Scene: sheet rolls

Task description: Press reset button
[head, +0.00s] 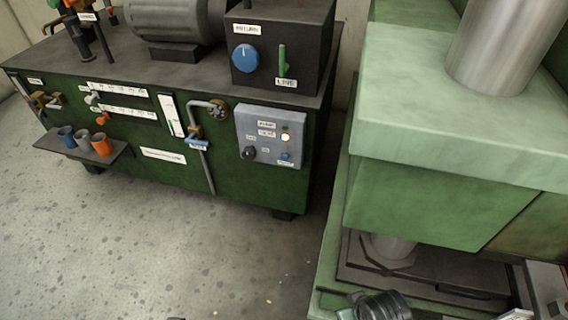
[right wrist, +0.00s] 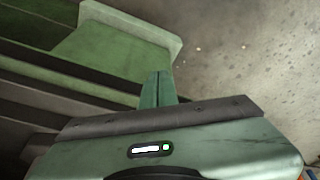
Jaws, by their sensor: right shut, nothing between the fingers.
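A grey control panel (head: 270,115) is fixed to the front right of the dark green power unit in the head view. It carries a brightly lit button or lamp (head: 285,137), a small green indicator (head: 286,127), a black knob (head: 249,153) at lower left and a small blue control (head: 285,156) at lower right. The labels are too small to tell surely which is reset. My right gripper (right wrist: 157,88) shows in the right wrist view, its fingers together and empty, with floor and green machinery beyond. The panel is not in that view. My left gripper is not visible.
The dark green power unit (head: 135,165) carries a motor (head: 175,22) and a black box with a blue dial (head: 245,58). A small shelf holds blue, grey and orange cups (head: 100,144). A light green press (head: 420,190) stands at right. Floor (head: 130,255) in front is clear.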

